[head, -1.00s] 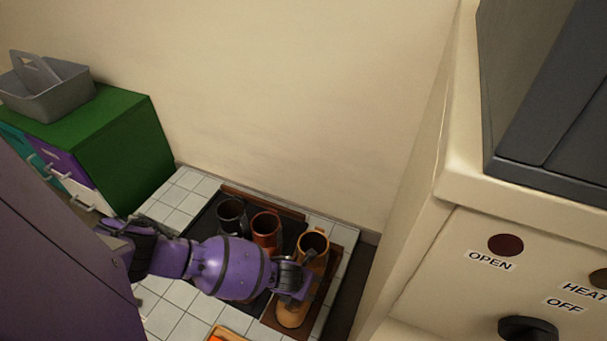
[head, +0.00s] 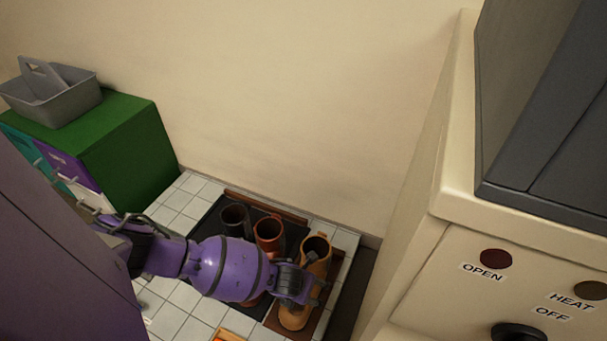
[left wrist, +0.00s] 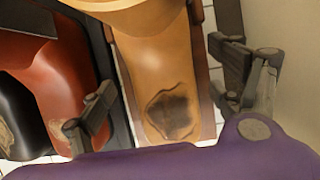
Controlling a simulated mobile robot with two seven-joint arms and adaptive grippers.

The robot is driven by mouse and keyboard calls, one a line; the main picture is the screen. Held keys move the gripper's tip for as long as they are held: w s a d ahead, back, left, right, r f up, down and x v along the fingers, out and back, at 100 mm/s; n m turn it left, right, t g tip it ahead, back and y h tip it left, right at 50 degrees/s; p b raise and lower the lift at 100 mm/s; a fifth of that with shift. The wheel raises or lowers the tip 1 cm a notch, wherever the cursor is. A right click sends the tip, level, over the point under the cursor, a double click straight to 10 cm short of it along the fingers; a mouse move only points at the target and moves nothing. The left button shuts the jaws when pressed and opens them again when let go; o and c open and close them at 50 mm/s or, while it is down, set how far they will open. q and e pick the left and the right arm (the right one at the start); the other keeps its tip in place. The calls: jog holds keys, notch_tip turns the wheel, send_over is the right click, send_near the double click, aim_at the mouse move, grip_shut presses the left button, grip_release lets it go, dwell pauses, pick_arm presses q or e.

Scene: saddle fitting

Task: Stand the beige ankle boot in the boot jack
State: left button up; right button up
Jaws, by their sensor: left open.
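The beige ankle boot (head: 293,317), tan-orange in the pictures, stands upright with its open top towards the wall. It is on the brown wooden boot jack (head: 337,270); I cannot tell how it sits in it. My left gripper (head: 318,274) is open above the boot and hides its middle. In the left wrist view the boot (left wrist: 160,60), with a dark worn patch, lies between the spread fingers of the gripper (left wrist: 165,78). Brown edges of the jack (left wrist: 205,85) show beside it. My right gripper is not in view.
A red-brown boot (head: 268,230) and a black boot (head: 234,214) stand to the left on a dark mat (head: 209,223). The left finger is close to the red-brown boot. A cream machine (head: 440,240) stands at the right, and a green cabinet (head: 130,140) at the left.

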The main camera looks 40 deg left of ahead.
pick_arm(q)
jog(key=p+v, duration=0.3)
jog(key=v, duration=0.4)
jog(key=shift+r, duration=0.2)
jog(key=shift+s+r+p, duration=0.3)
jog(key=shift+r+p, duration=0.05)
jog(key=shift+r, duration=0.15)
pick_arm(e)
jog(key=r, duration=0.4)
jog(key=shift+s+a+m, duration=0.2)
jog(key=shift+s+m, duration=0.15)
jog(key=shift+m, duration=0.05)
pick_arm(q)
jog(key=shift+d, duration=0.1)
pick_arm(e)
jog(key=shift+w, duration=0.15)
